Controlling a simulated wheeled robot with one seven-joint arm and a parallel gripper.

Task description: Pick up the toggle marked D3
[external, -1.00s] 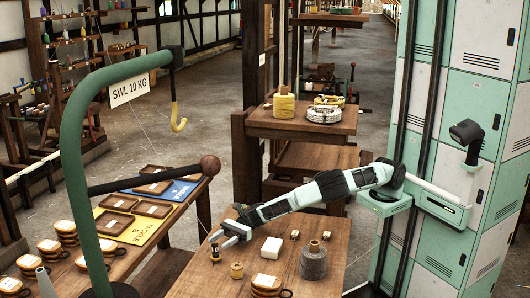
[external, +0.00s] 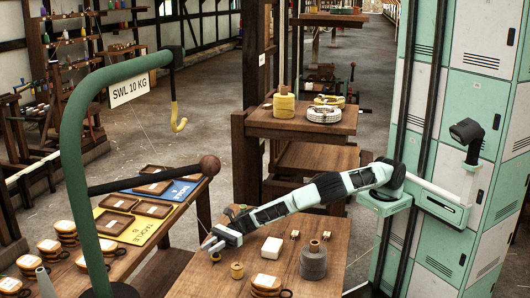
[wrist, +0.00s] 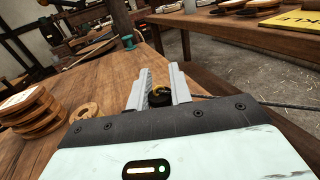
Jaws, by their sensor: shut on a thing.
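My gripper (external: 211,246) is low over the near left edge of the wooden table, its fingers closed on a small dark thing with a tan-yellow top. In the wrist view this small toggle-like piece (wrist: 160,97) sits between the two grey fingers (wrist: 158,88). In the external view only a little of the piece (external: 216,257) shows below the fingertips. No marking on it can be read, so I cannot tell whether it is D3.
A green crane post (external: 75,170) with a yellow hook (external: 178,117) stands left. A floor gap separates the left table (external: 118,261).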

